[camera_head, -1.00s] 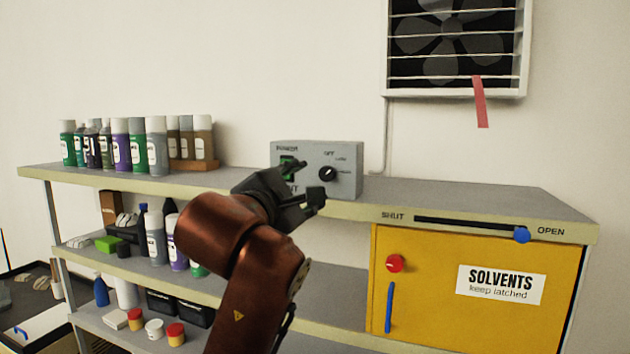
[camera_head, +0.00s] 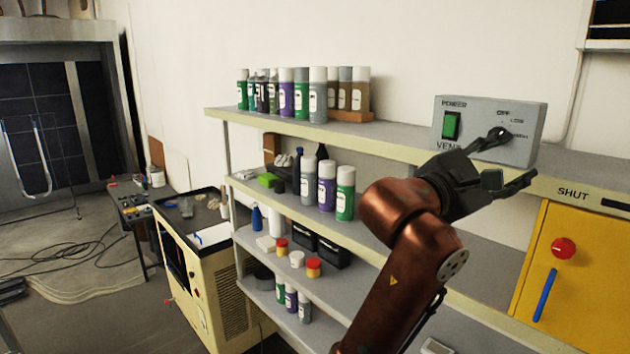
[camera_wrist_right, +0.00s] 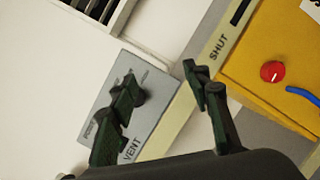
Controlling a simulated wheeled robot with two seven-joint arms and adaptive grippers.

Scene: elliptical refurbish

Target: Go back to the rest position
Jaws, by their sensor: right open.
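My right gripper (camera_head: 512,158) is in front of the grey vent control box (camera_head: 463,112) on the top shelf, with its arm coming up from the bottom. In the right wrist view the gripper (camera_wrist_right: 165,95) has its two fingers spread apart with nothing between them. One finger overlaps the box (camera_wrist_right: 160,88) there and hides part of its face and its dial; I cannot tell whether it touches. The green power switch (camera_head: 451,126) shows in the head view. My left gripper is not in view.
Shelves (camera_head: 390,143) carry several spray cans and bottles, close beside my right arm. A yellow cabinet (camera_head: 545,255) with a red knob (camera_head: 563,248) and blue handle stands at the right. A cream cart (camera_head: 230,305) stands left of the shelves. Cables lie on the floor at the left.

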